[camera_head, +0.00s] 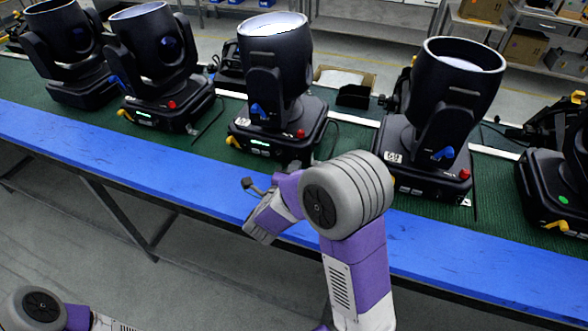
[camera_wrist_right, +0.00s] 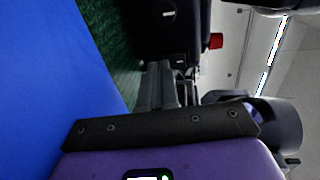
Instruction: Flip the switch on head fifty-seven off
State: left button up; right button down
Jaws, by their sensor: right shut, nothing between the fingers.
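The middle moving-head light (camera_head: 275,75) stands upright on a black base with a lit green display, blue lever and red knob. Its small number label (camera_head: 243,122) is too small to read. My right gripper (camera_head: 298,160) is shut and empty at the front right of this base, partly hidden by my wrist. In the right wrist view, the shut grey fingers (camera_wrist_right: 160,72) point at the black base (camera_wrist_right: 168,35). A small pale mark (camera_wrist_right: 168,13) on that base may be the switch; its position is unclear. My left gripper is out of view.
A head labelled 69 (camera_head: 455,85) stands to the right, close to my right wrist. Other heads (camera_head: 155,50) line the green mat (camera_head: 345,140). The blue table edge (camera_head: 130,165) runs along the front. A red knob (camera_wrist_right: 215,41) sits right of the fingers.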

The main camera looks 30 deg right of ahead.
jog(key=shift+w+d+f+b, duration=0.15)
jog(key=shift+d+f+b, duration=0.1)
jog(key=shift+b, duration=0.25)
jog(key=shift+a+r, duration=0.1)
jog(key=shift+r, duration=0.05)
